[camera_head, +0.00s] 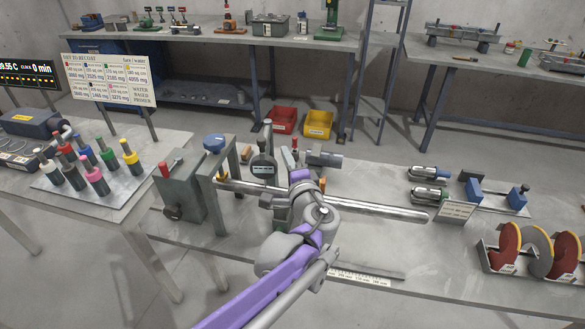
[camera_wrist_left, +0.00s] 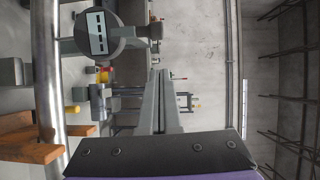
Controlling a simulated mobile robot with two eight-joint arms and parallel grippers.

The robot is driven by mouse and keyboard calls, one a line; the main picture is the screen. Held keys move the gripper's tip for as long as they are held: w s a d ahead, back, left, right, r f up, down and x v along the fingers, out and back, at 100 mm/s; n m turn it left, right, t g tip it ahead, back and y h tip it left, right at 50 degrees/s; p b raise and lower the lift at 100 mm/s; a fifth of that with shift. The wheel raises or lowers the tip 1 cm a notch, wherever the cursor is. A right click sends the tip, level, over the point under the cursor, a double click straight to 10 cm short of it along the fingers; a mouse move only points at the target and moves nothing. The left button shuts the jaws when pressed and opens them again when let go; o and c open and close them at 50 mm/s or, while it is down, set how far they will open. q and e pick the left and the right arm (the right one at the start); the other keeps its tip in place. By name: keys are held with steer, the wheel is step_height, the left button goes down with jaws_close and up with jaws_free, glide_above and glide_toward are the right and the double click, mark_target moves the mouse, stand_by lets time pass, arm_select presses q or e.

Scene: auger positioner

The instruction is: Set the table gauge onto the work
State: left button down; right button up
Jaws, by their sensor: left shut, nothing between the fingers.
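A round table gauge (camera_head: 263,167) with a digital display stands upright at the near bench's left part, behind the long steel bar (camera_head: 385,210). In the left wrist view the gauge (camera_wrist_left: 98,31) is at the upper left, and the bar (camera_wrist_left: 46,70) runs down the left edge. My left gripper (camera_wrist_left: 159,76) is shut and empty, apart from the gauge. In the head view its arm reaches in over the bar and hides part of it, and the fingers are hard to make out. My right gripper is not in view. I cannot tell the work's full shape.
A grey block with a red knob (camera_head: 182,190) stands left of the bar. A card (camera_head: 455,211), motor-like cylinders (camera_head: 430,173) and red-brown discs (camera_head: 505,245) stand to the right. A scale strip (camera_head: 365,275) lies in front. Red (camera_head: 283,121) and yellow bins (camera_head: 318,124) are on the floor behind.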

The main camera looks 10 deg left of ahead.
arm_select(q)
steer(key=shift+w+a+f, duration=0.1)
steer(key=shift+w+a, duration=0.25)
steer(key=shift+a, duration=0.35)
steer(key=shift+w+a+r, duration=0.1)
steer(key=shift+w+a, duration=0.25)
steer(key=shift+a, duration=0.4)
steer(key=shift+w+a+f, duration=0.1)
steer(key=shift+w+a, duration=0.25)
steer(key=shift+a, duration=0.35)
steer(key=a, duration=0.2)
steer(key=s+a+p, duration=0.1)
steer(key=a, duration=0.1)
steer(key=shift+d, duration=0.1)
